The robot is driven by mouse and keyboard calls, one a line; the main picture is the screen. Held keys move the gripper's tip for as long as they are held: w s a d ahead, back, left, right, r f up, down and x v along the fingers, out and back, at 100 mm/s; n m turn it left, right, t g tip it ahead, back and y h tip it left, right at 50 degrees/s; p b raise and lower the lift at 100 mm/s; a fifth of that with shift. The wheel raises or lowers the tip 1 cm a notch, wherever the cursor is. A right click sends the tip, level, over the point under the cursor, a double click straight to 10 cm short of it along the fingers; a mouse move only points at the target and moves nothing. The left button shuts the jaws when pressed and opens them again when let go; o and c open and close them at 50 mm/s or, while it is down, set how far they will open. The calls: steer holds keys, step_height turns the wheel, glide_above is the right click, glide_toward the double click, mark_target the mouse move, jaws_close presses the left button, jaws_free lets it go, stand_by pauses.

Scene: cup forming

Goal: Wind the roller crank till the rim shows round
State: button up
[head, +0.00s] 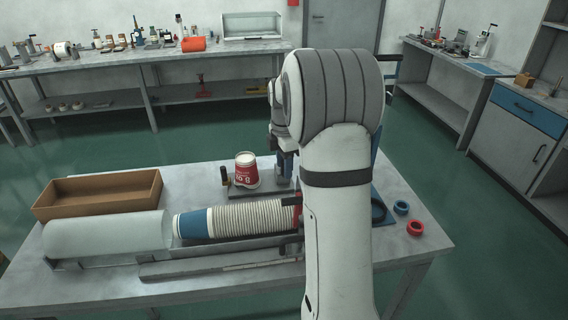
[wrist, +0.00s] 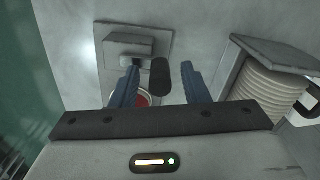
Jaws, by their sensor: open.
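A red and white paper cup (head: 246,171) stands upright on a grey plate (head: 262,189) at the middle of the table. A black upright handle (head: 225,177), apparently the roller crank's, stands just left of it. The wrist view shows a black grip (wrist: 160,75) between my blue fingertips, with gaps on both sides. A grey block on a plate (wrist: 128,45) lies beyond it. Part of the red cup (wrist: 144,99) shows below, mostly hidden by my gripper. My gripper (wrist: 160,84) is open and empty; its blue fingers (head: 285,166) are partly hidden by my arm in the head view.
A stack of cups (head: 240,218) lies in a holder in front, beside a clear cylinder (head: 108,234). An open brown box (head: 99,193) is at back left. Red (head: 415,228) and blue (head: 401,207) rings lie at the right. Benches line the walls.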

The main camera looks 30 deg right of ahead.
steer(key=shift+c, duration=0.4)
jaws_close()
steer(key=shift+a+m, duration=0.15)
steer(key=shift+m, duration=0.15)
